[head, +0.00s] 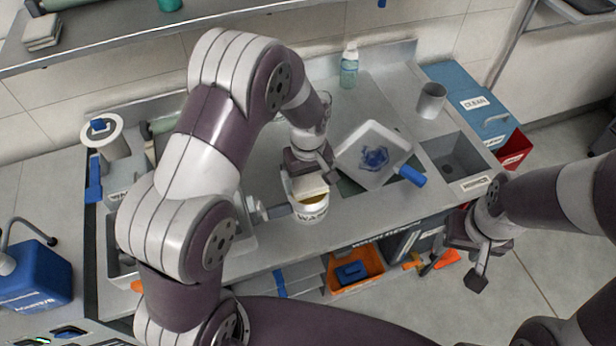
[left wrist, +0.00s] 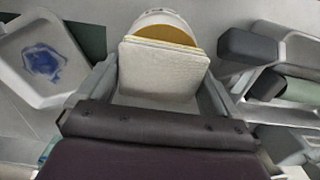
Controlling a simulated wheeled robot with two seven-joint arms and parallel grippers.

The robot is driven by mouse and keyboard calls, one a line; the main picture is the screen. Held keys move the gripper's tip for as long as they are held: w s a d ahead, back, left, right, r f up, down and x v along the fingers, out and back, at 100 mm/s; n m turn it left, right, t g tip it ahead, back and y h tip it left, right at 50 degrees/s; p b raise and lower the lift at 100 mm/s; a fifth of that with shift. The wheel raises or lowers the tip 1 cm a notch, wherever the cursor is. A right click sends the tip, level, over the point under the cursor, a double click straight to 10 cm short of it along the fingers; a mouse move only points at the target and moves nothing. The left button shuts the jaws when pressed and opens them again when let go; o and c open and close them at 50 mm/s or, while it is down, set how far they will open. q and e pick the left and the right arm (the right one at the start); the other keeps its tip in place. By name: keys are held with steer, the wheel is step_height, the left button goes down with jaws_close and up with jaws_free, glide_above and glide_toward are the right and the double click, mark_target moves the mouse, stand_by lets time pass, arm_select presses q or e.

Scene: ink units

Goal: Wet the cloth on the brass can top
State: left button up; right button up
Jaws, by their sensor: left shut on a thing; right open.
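My left gripper (head: 311,177) is shut on a folded off-white cloth (head: 310,187), which it holds at the top of a white can (head: 310,212) with a brass-coloured top (head: 316,198). In the left wrist view the cloth (left wrist: 164,70) lies between the two fingers and overlaps the brass top (left wrist: 163,34). I cannot tell how firmly it presses there. The can stands upright near the counter's front edge; its label is partly readable. My right gripper (head: 478,262) is open and empty, out in front of the counter at the right.
A white tray (head: 352,148) with a blue ink patch and a blue-handled tool (head: 411,175) lie right of the can. A green bottle (head: 349,66), a grey cup (head: 431,101) and a sunken bin (head: 455,155) are further off. An orange bin (head: 354,270) sits below the counter.

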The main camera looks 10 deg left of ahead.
mark_target(308, 179)
arm_select(q)
step_height(308, 179, up, 7)
steer(key=p, duration=0.6)
steer(key=shift+r, duration=0.1)
stand_by(0.6)
